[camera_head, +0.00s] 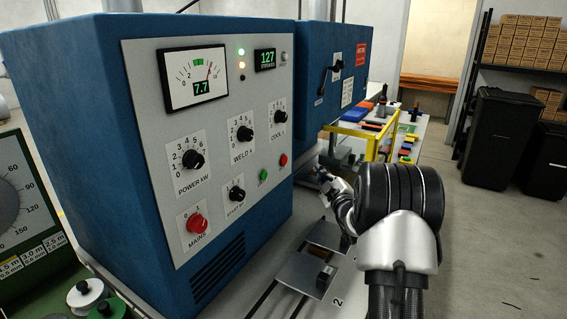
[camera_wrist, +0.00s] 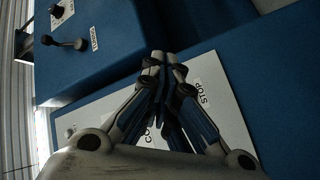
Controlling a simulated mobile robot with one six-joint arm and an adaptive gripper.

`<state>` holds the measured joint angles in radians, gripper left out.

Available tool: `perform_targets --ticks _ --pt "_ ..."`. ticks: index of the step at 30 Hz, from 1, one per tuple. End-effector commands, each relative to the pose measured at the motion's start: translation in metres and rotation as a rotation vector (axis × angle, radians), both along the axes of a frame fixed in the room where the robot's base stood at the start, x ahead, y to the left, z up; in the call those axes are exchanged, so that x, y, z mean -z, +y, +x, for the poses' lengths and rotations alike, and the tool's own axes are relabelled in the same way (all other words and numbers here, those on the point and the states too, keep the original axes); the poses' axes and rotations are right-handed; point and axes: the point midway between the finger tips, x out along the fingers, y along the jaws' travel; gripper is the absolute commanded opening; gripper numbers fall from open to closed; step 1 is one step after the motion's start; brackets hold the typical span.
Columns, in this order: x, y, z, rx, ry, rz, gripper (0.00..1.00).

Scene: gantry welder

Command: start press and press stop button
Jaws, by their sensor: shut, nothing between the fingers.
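My gripper (camera_head: 326,178) is shut and empty, to the right of the blue cabinet, below the blue press head (camera_head: 310,75). In the wrist view its closed fingers (camera_wrist: 165,62) point over a white panel (camera_wrist: 222,100). A STOP label (camera_wrist: 203,92) shows just right of the fingers, and another label starting "CO" is partly covered. The fingers hide part of the panel; I see no stop button there, and cannot tell whether the fingertips touch anything. The head view shows a green button (camera_head: 263,175) and a red button (camera_head: 283,160) on the cabinet's panel.
The cabinet (camera_head: 110,120) carries a meter (camera_head: 194,77) reading 7.7, a counter (camera_head: 265,60) reading 127, several knobs and a red MAINS knob (camera_head: 196,223). A metal plate (camera_head: 322,235) lies below my arm. A yellow frame (camera_head: 372,140) stands behind; open floor lies right.

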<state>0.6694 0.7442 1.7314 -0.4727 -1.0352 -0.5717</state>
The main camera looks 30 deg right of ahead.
Motion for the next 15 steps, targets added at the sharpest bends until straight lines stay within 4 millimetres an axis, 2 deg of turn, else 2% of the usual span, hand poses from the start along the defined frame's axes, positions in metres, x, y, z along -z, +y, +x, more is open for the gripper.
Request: perform_targets --ticks 7,15 --pt "0.0 0.006 0.009 -0.002 0.001 0.003 0.0" --pt "-0.001 0.026 0.041 -0.003 0.001 0.003 0.0"
